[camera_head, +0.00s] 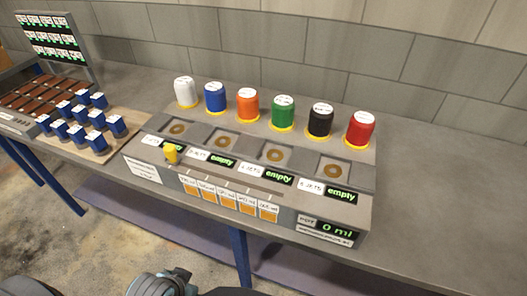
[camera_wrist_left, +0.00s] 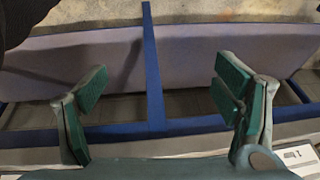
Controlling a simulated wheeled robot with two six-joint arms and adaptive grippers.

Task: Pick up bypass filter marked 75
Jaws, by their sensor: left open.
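Six capped cylinders stand in a row at the back of a grey console in the head view: white (camera_head: 185,93), blue (camera_head: 215,98), orange (camera_head: 248,105), green (camera_head: 283,113), black (camera_head: 320,121) and red (camera_head: 360,130). Each has a white label on top, too small to read. Several blue blocks (camera_head: 75,132) with pale tops stand on a board at the left. I cannot tell which thing is marked 75. My left gripper (camera_wrist_left: 160,98) is open and empty in the left wrist view, with a blue table leg beyond its fingers. My right gripper is not seen.
The console (camera_head: 150,189) has several ringed seats, "empty" displays, a yellow knob (camera_head: 171,154) and a "0 ml" display (camera_head: 337,229). A rack (camera_head: 52,38) stands far left. The grey bench (camera_head: 440,200) is clear on the right; a block wall rises behind.

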